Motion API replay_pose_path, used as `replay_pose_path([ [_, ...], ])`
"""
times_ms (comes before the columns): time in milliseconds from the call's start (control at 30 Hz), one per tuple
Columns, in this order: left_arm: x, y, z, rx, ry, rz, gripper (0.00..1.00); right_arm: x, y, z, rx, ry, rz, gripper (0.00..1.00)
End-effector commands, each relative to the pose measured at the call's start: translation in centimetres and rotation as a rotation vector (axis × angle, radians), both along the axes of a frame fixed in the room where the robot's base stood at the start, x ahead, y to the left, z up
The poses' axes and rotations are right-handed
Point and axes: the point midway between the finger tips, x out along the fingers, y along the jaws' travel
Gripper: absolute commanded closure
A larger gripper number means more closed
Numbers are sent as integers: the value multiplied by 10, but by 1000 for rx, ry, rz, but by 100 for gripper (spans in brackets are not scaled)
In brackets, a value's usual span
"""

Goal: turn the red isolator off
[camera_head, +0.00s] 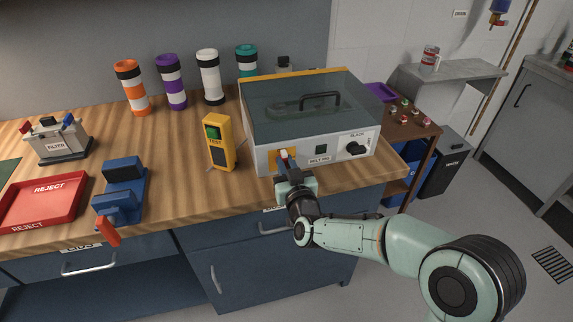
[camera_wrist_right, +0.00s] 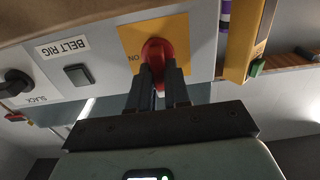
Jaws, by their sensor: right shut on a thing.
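The red isolator (camera_wrist_right: 157,50) is a red knob on a yellow plate, with an "ON" label beside it, in the right wrist view. The yellow plate (camera_head: 272,160) also shows at the left of the belt rig's front panel in the head view. My right gripper (camera_wrist_right: 162,72) has its two dark fingers shut on the red knob. In the head view my right gripper (camera_head: 287,170) is at the panel front and hides most of the knob. My left gripper is not in view.
The belt rig (camera_head: 320,157) has a glassy lid with a dark handle, a dark square button and a black knob (camera_head: 356,148). A yellow test unit (camera_head: 219,143) stands just left of it. A blue vice (camera_head: 120,195) and a red reject tray (camera_head: 45,200) are further left.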

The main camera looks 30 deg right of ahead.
Motion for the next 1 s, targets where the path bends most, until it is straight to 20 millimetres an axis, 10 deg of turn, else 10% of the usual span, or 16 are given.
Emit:
replay_pose_path([
  [433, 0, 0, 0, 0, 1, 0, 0, 0, 0, 0, -11, 4, 0, 100],
  [533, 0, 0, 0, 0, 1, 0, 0, 0, 0, 0, -12, 3, 0, 57],
  [1000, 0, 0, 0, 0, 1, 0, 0, -16, 4, 0, -9, 2, 1, 57],
])
